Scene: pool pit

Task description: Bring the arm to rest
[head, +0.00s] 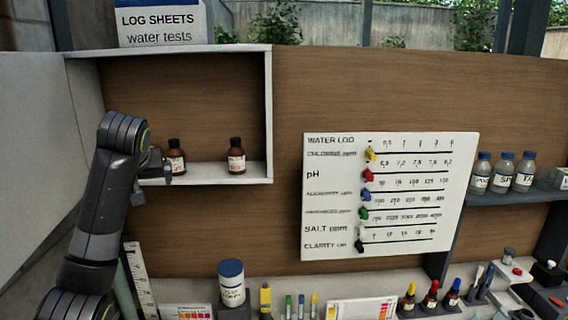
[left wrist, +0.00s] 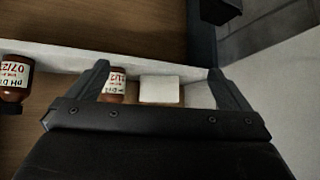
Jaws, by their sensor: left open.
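My left arm (head: 110,190) comes in from the left and reaches up to the open-fronted wall cabinet (head: 269,120). My left gripper (head: 158,166) is at the cabinet's lower left, beside a brown bottle (head: 176,158). The left wrist view shows the gripper's two fingers (left wrist: 158,75) spread apart. A labelled brown bottle (left wrist: 114,84) and a pale boxy thing (left wrist: 160,89) show between the fingers in that view; I cannot tell whether they touch. A second brown bottle (head: 236,157) stands upright on the cabinet shelf, farther right. My right gripper is not in view.
A white water log board (head: 320,215) with coloured sliders hangs right of the cabinet. Below, the counter holds a blue-lidded tub (head: 231,280), test strips and small dropper bottles (head: 430,296). Several clear bottles (head: 503,172) stand on the right shelf. A grey panel (head: 35,150) stands at the left.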

